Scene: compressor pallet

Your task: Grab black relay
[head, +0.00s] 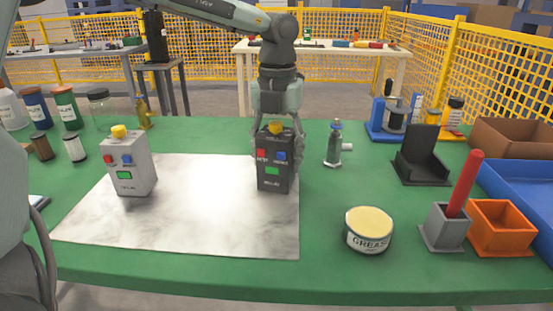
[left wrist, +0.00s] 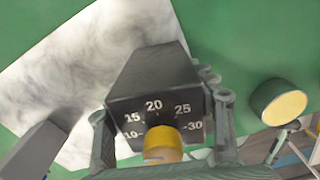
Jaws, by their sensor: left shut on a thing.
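The black relay (head: 275,178) is a dark box with a yellow knob, red and blue buttons and a green panel. It is upright at the right edge of the marbled mat (head: 215,225); I cannot tell whether its base touches the mat. My left gripper (head: 276,145) points down over it and is shut on its sides, fingers left and right. In the left wrist view the relay (left wrist: 155,75) shows its numbered dial and yellow knob between the fingers. A similar grey relay (head: 132,168) stands on the mat's left part. My right gripper is not in view.
A grease tin (head: 369,231) stands front right of the mat. A small metal fitting (head: 335,147) is close to the right of the black relay. Grey (head: 446,229) and orange (head: 499,230) holders and a blue tray (head: 522,189) fill the right. The mat's middle is clear.

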